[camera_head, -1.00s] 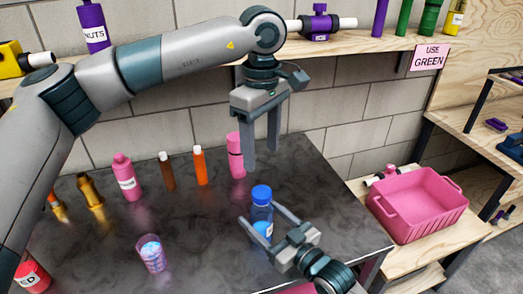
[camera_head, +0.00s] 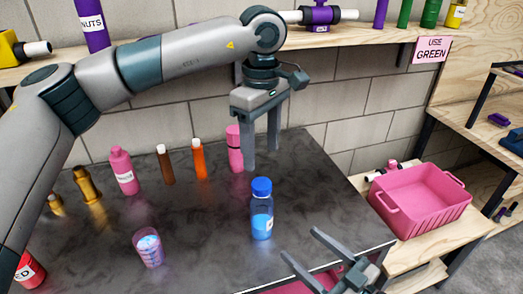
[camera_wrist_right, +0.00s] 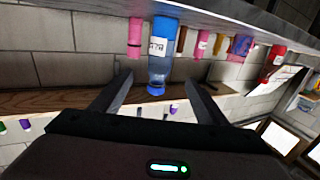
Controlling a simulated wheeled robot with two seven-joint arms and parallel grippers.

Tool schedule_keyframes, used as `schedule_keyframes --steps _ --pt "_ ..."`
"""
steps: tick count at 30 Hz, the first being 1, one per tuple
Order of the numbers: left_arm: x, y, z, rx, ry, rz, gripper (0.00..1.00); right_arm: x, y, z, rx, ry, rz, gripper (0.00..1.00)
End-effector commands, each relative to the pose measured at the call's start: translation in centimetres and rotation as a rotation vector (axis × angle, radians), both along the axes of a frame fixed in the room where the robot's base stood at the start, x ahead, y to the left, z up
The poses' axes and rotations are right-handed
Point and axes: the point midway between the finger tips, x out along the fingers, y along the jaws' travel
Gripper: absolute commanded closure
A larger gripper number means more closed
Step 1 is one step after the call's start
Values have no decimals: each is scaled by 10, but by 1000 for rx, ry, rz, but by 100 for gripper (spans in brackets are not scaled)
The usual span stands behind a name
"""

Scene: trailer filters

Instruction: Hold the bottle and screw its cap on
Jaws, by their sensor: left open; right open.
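The clear bottle (camera_head: 262,222) with blue liquid stands upright on the dark table. Its blue cap (camera_head: 261,187) sits on top; I cannot tell how tight it is. My left gripper (camera_head: 261,157) points down just above the cap, open and empty, apart from it. My right gripper (camera_head: 300,243) is open and empty to the lower right of the bottle, clear of it. In the right wrist view, the picture is upside down, and the bottle (camera_wrist_right: 160,67) shows ahead, between the lines of the open fingers (camera_wrist_right: 159,77).
Pink (camera_head: 123,171), brown (camera_head: 165,165) and orange (camera_head: 198,160) bottles stand behind, with a pink bottle (camera_head: 235,150) beside my left gripper. A pink crate (camera_head: 421,214) sits to the right. The table around the bottle is clear.

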Motion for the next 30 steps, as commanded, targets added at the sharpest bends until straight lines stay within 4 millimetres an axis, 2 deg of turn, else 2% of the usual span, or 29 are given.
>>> schedule_keyframes --steps 6,20,23,30 --pt "0 0 -3 0 0 0 42 -11 -9 0 -1 1 1 33" --pt "0 0 0 0 0 0 42 -12 -10 3 0 0 1 33" --pt "0 0 8 0 0 0 42 -12 -10 11 0 0 1 33" --pt "0 0 45 0 0 0 42 -12 -10 47 0 0 1 33"
